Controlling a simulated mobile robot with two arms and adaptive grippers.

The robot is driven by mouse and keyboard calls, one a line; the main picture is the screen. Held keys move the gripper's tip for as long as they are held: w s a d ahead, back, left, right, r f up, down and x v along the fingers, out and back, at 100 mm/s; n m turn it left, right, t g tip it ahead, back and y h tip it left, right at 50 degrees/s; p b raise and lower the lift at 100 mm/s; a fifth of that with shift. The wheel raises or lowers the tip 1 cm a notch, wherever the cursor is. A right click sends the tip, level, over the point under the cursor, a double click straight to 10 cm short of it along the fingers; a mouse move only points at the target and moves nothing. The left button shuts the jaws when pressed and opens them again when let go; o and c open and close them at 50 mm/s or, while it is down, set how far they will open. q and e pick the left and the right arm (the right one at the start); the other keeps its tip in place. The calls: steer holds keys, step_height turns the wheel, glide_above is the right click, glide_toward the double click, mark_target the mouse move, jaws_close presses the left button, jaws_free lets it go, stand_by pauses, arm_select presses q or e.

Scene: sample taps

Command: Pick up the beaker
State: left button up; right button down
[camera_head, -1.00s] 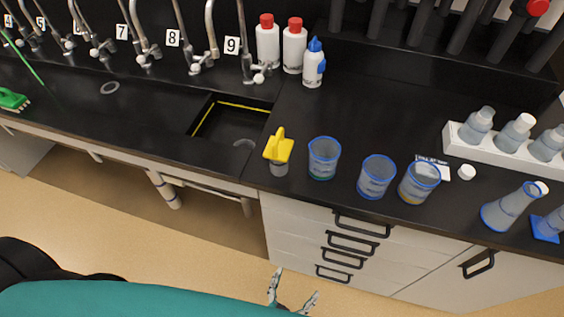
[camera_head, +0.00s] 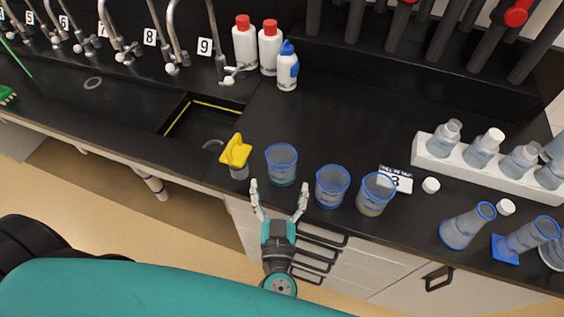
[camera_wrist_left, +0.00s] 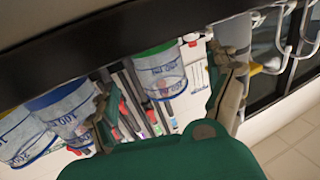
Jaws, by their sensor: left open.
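Three clear beakers with blue rims stand in a row near the counter's front edge in the head view: a left one (camera_head: 282,163) with a teal base, a middle one (camera_head: 332,187) and a right one (camera_head: 376,193) with a yellowish base. My left gripper (camera_head: 279,186) is open and empty, its fingers pointing at the left beaker from the front edge. In the left wrist view the green-based beaker (camera_wrist_left: 160,72) shows beyond and between the open fingers (camera_wrist_left: 166,100). The two other beakers (camera_wrist_left: 65,108) (camera_wrist_left: 22,137) are at the left there. My right gripper is out of view.
A yellow-topped item (camera_head: 236,153) stands close left of the left beaker, beside the sink (camera_head: 200,120). A white rack (camera_head: 480,165) of bottles and flasks (camera_head: 467,225) are at the right. The black counter (camera_head: 350,115) behind the beakers is clear.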

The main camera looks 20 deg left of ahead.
mark_target(282, 178)
arm_select(q)
steer(key=shift+x, duration=0.8)
steer(key=shift+w+a+r, duration=0.1)
steer(key=shift+w, duration=0.1)
steer(key=x, duration=0.1)
steer(key=p+x, duration=0.1)
steer(key=x, duration=0.1)
steer(key=shift+w+r, duration=0.1)
steer(key=shift+w, duration=0.3)
steer(key=shift+w+p, duration=0.3)
steer(key=shift+w, duration=0.2)
steer(key=shift+s, duration=0.1)
steer(key=shift+c, duration=0.9)
steer(key=c, duration=0.9)
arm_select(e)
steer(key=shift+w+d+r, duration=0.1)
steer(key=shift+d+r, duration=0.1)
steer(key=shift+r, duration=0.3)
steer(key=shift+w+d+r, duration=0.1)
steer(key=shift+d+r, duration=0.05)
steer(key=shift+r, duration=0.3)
arm_select(q)
steer(key=shift+c, duration=0.2)
